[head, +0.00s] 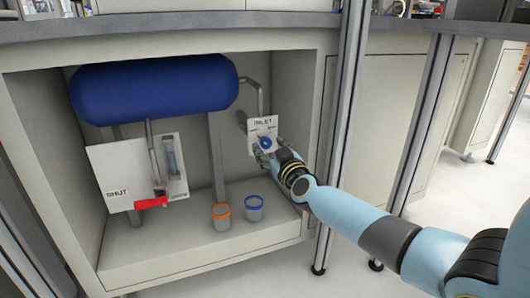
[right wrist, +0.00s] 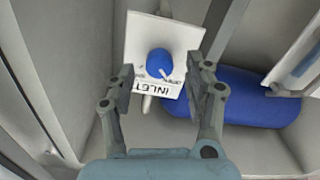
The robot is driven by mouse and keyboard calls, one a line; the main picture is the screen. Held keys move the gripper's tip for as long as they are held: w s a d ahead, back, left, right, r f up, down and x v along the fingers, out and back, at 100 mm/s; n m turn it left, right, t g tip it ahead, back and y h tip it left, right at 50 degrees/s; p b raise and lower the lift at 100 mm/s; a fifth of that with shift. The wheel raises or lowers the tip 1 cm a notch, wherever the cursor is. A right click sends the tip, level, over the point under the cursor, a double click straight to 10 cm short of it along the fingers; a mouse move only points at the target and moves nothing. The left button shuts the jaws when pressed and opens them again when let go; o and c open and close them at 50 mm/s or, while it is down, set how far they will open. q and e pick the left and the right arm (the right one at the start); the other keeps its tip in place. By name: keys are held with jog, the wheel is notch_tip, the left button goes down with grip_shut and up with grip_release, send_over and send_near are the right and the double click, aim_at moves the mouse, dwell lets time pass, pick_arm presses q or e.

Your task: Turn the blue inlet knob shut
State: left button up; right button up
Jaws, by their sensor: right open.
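In the right wrist view, the knob (right wrist: 159,61) is round, with a white pointer mark toward small lettering that appears to read OPEN. The INLET panel (right wrist: 140,35) shows upside down there. My right gripper (head: 268,149) is open in front of the panel. In the right wrist view, the fingers of my right gripper (right wrist: 167,72) stand either side of the knob, with gaps between. My left gripper is out of view.
A blue tank (head: 150,85) hangs above, with a pipe (head: 259,91) running toward the panel. A red lever (head: 151,203) sits by a board marked SHUT (head: 112,168). An orange-rimmed cup (head: 222,218) and blue-rimmed cup (head: 254,210) stand below. A metal post (head: 343,130) stands near my right arm.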

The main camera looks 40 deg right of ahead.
jog(key=shift+b+x, duration=0.3)
jog(key=shift+x, duration=0.9)
grip_shut()
